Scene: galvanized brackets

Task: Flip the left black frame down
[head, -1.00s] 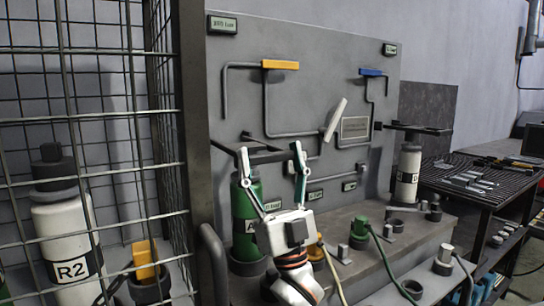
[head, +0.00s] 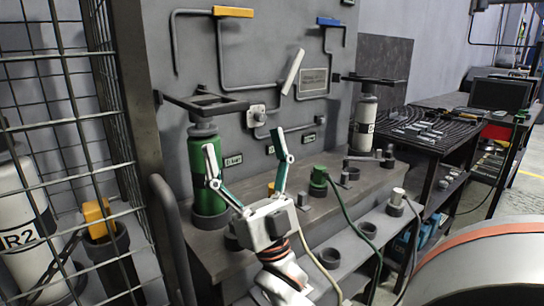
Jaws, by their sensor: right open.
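The left black frame (head: 232,108) sticks out roughly level from the grey panel. It is over the top of the green cylinder (head: 203,165); I cannot tell whether it touches the cylinder's dark top. My right gripper (head: 246,142) is open and empty, with its two green-and-white fingers spread and pointing up. It is below and to the right of the left frame, in front of the cylinder's right side, apart from the frame in the picture. Its left finger covers part of the cylinder. My left gripper is not in view.
A second black frame (head: 385,80) is over a white cylinder (head: 365,122) at the right. Wire mesh (head: 75,120) and a grey post (head: 137,90) stand close on the left. A white lever (head: 293,72) and pipes are on the panel.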

